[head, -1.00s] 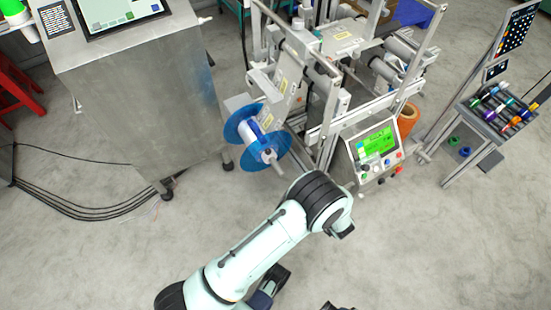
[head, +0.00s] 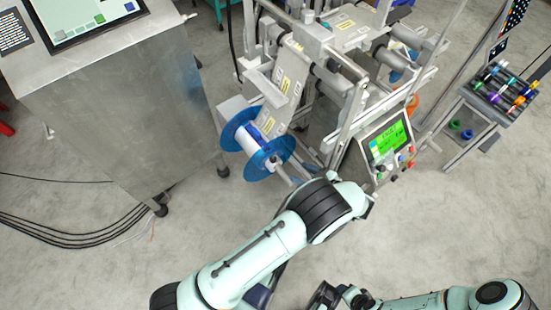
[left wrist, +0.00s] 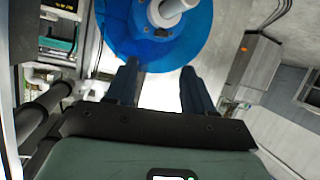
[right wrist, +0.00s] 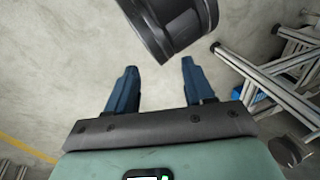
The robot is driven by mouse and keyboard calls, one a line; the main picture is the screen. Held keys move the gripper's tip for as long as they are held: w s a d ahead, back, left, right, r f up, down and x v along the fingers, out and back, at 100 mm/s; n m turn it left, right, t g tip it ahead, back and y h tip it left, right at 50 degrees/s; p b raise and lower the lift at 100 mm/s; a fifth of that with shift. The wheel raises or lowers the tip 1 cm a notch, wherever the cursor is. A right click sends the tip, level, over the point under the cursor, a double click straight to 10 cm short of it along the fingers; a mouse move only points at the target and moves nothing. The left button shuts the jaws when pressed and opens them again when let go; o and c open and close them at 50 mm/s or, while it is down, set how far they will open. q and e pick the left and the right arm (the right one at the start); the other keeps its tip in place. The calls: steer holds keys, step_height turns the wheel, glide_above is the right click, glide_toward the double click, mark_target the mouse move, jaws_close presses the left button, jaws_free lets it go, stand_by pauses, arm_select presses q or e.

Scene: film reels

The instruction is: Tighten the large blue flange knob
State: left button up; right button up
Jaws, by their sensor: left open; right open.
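Two large translucent blue flanges (head: 253,167) stand at the left of the machine's front, with a white roll (head: 250,142) between them. A pale hub and a grey shaft stick out from the nearer flange; the hub also shows in the left wrist view (left wrist: 162,14). I cannot make out a separate blue knob. In the left wrist view my left gripper (left wrist: 159,67) is open and empty, its fingers pointing at the flange's lower edge. In the head view its fingers are hidden behind my arm. My right gripper (right wrist: 158,66) is open and empty, above the floor.
A steel cabinet (head: 130,95) with a screen stands left of the flanges, with black cables on the floor. A control box (head: 385,150) with a green display is to their right. A stand (head: 480,110) with coloured rolls is farther right. Open floor surrounds my arms.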

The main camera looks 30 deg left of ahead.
mark_target(273, 159)
arm_select(q)
steer(key=b+x, duration=0.2)
steer(key=x, duration=1)
arm_select(e)
steer(key=w, duration=0.1)
steer(key=w+d+f, duration=0.1)
steer(key=w+f+t, duration=0.1)
steer(key=shift+d, duration=0.25)
arm_select(q)
jaws_close()
steer(key=m+t+p, duration=0.2)
steer(key=s+m+t+h+p, duration=0.1)
steer(key=m+t+p, duration=0.1)
steer(key=shift+a, duration=0.15)
steer(key=shift+s+a+f+m+t+h+p, duration=0.1)
steer(key=shift+m+t+h+p, duration=0.15)
steer(key=shift+m+t+h, duration=0.3)
steer(key=shift+s+m+t+h+p, duration=0.1)
steer(key=shift+m+t+h+p, duration=0.2)
steer(key=shift+m+t, duration=0.35)
arm_select(e)
steer(key=s+a+r+g, duration=0.2)
steer(key=s+a+r, duration=0.1)
steer(key=s+r, duration=0.2)
steer(key=shift+s+a+r+y, duration=0.2)
steer(key=shift+s+a+y, duration=0.15)
steer(key=shift+s, duration=0.85)
